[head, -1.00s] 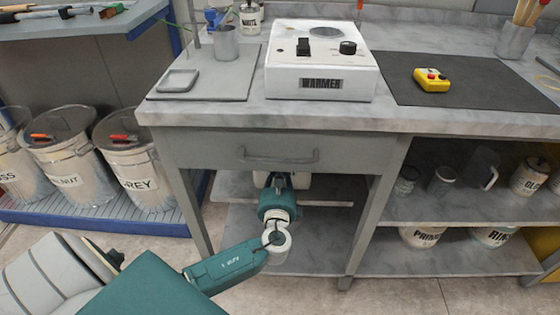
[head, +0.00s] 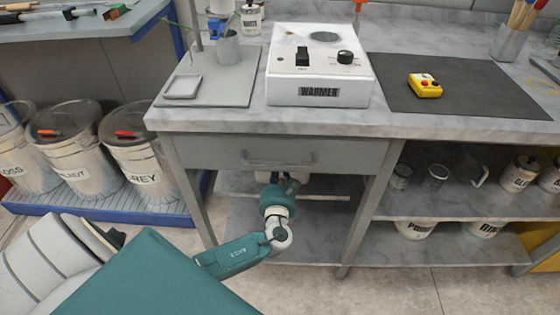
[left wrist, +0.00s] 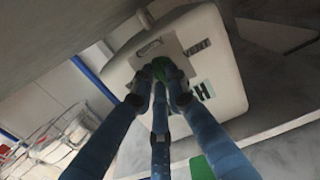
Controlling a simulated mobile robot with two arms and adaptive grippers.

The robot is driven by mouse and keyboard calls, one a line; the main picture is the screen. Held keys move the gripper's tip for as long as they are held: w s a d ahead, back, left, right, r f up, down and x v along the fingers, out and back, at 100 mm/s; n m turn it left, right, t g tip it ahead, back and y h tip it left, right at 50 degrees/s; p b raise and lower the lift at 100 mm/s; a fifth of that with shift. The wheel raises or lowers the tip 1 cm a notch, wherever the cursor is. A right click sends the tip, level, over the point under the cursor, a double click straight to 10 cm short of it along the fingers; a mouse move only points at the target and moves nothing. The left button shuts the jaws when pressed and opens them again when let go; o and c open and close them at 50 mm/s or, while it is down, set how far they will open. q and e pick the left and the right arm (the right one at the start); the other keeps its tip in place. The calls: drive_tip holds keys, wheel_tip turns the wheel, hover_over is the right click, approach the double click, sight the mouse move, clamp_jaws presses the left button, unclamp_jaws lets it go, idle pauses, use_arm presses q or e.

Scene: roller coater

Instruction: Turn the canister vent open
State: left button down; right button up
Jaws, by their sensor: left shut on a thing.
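The canister (left wrist: 219,54) is a white, rounded body under the bench, with a "VENT" label beside its knob. In the left wrist view a green vent knob (left wrist: 160,66) sits between the fingertips. My left gripper (left wrist: 162,84) is shut on this knob, one finger on each side. In the head view the left arm reaches under the drawer, and the gripper's tips and most of the canister (head: 299,177) are hidden there. My right gripper is not in view.
The drawer (head: 240,153) and bench top lie just above the arm. Bench legs (head: 366,215) stand on both sides. Labelled buckets (head: 138,160) stand at left. A warmer box (head: 318,75) and a yellow button box (head: 425,86) rest on the bench.

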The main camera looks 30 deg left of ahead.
use_arm(q)
drive_tip(key=shift+s+f, duration=0.1)
drive_tip(key=shift+f, duration=0.1)
drive_tip(key=c, duration=1.7)
unclamp_jaws()
drive_tip(key=shift+r, duration=0.1)
drive_tip(key=v, duration=1.2)
